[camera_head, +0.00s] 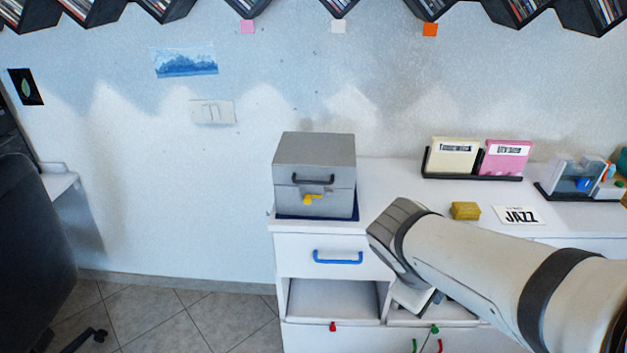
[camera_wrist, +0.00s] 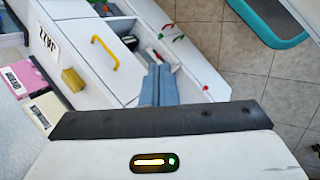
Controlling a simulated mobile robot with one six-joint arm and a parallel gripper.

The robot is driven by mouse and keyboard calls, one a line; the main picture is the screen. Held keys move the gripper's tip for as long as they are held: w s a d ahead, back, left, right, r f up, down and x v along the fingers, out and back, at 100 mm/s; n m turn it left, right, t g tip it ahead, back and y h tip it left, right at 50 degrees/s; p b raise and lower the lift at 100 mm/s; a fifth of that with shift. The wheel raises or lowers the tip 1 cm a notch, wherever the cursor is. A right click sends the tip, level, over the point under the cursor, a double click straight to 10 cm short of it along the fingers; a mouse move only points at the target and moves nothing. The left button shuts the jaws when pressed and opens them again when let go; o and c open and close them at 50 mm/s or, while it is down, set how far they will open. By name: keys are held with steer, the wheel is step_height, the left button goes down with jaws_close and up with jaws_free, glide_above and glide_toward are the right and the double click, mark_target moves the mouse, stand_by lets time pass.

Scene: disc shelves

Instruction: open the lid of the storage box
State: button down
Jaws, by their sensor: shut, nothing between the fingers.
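The grey storage box (camera_head: 287,205) stands on the left end of the white cabinet in the head view. Its lid (camera_head: 314,150) is down, with a dark handle (camera_head: 313,180) on the front. A yellow latch (camera_head: 313,199) sits below the handle. My gripper (camera_head: 430,302) hangs low in front of the cabinet, to the right of and below the box, partly hidden by my arm. In the wrist view my gripper (camera_wrist: 157,72) shows as two blue-grey fingers side by side, shut and empty. The box is not seen in the wrist view.
A blue drawer handle (camera_head: 338,257) is below the box. A yellow block (camera_head: 465,211), a JAZZ card (camera_head: 518,215) and a black rack (camera_head: 474,175) with cream and pink dividers are to the right. Disc shelves (camera_head: 163,8) hang above. A dark chair (camera_head: 40,250) stands left.

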steer(key=w+a+f+n+t+h+b, duration=0.2)
steer(key=w+n+t+b, duration=0.2)
steer(key=n+b, duration=0.15)
steer(key=w+a+f+n+t+h+b, duration=0.25)
steer(key=w+n+b, duration=0.2)
steer(key=n, duration=0.25)
steer(key=w+a+n+t+y+b, duration=0.2)
steer(key=a+n+t+y+b, duration=0.25)
steer(key=a+n, duration=0.3)
steer(key=w+a+n+t+y+b, duration=0.2)
steer(key=a+n+t+y+b, duration=0.15)
steer(key=a+n+t, duration=0.45)
steer(key=m+g+p, duration=0.1)
steer(key=g+p, duration=0.1)
steer(key=p, duration=0.5)
glide_toward(313, 198)
step_height(313, 198, up, 3)
steer(key=shift+y, duration=0.25)
steer(key=w+r, duration=0.1)
steer(key=w, duration=0.1)
steer(key=w+r, duration=0.1)
steer(key=r, duration=0.1)
steer(key=shift+w+d+r, duration=0.15)
steer(key=shift+w+d, duration=0.2)
steer(key=shift+d, duration=0.05)
steer(key=shift+d, duration=0.1)
